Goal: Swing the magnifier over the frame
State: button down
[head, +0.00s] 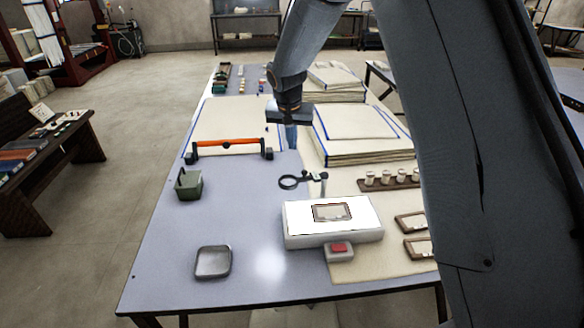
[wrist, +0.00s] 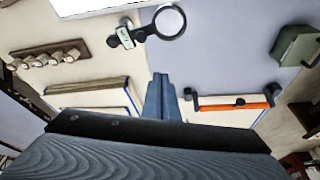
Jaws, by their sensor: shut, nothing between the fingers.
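The magnifier (head: 289,183) has a round dark-rimmed lens on a short arm, joined to a small post behind the white light box (head: 296,225). Its lens points left, beyond the box's far edge and off the frame. The small brown-edged frame (head: 331,212) lies on the box's lit top. The magnifier also shows at the top of the wrist view (wrist: 157,26), where the frame is out of view. My gripper (head: 291,140) is above the table behind the magnifier, apart from it. Its fingers (wrist: 161,85) are together and empty in the wrist view.
A red button (head: 339,248) sits before the light box. An orange-handled tool (head: 230,146), a green bin (head: 188,184) and a grey dish (head: 213,262) are at left. A spool rack (head: 388,181) and stacked cloth boards (head: 355,140) are at right. Table between dish and box is clear.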

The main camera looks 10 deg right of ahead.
aim_at(304, 176)
notch_tip(304, 176, down, 9)
jog(key=p, duration=0.5)
jog(key=shift+s+f, duration=0.2)
jog(key=shift+s, duration=0.15)
jog(key=shift+s+a, duration=0.1)
jog(key=shift+s, duration=0.05)
dwell(0.3)
